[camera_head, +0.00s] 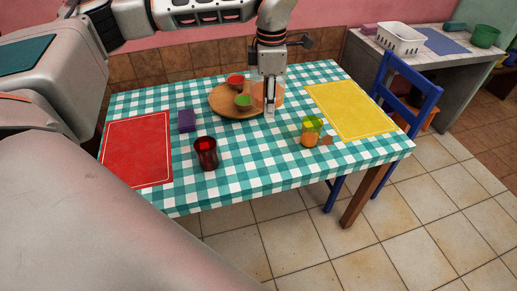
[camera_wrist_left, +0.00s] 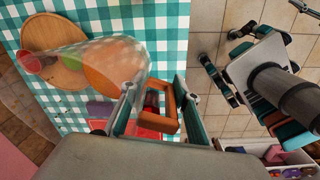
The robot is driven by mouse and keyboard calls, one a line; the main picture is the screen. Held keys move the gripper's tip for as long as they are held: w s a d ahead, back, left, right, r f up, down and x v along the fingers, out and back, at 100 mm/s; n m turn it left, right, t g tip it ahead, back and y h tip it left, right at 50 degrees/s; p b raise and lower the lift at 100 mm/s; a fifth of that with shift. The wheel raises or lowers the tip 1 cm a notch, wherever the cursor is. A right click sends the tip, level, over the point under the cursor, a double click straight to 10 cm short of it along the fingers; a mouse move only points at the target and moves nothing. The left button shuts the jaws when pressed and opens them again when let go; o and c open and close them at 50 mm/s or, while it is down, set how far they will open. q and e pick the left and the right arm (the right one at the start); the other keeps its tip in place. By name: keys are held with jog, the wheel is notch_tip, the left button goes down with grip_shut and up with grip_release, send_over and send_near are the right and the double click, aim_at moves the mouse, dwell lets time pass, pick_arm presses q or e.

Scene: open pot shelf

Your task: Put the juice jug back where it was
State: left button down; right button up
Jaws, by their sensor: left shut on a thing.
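The juice jug (camera_head: 258,97) is clear with orange juice in it. The left gripper is shut on this handle. I cannot tell whether the jug's base touches anything.
A red bowl (camera_head: 236,80) and a green bowl (camera_head: 243,101) sit on the board.

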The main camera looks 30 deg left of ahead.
pick_arm(q)
jog(key=n, duration=0.1)
jog(key=w+a+n, duration=0.1)
jog(key=n, duration=0.1)
jog(key=shift+f+n+b, duration=0.15)
jog(key=shift+n+b, duration=0.15)
jog(key=shift+b, duration=0.05)
jog(key=shift+f, duration=0.45)
jog(key=shift+f+b, duration=0.65)
jog(key=shift+f, duration=8.85)
jog(key=shift+f, duration=0.15)
jog(key=c, duration=1.5)
grip_release()
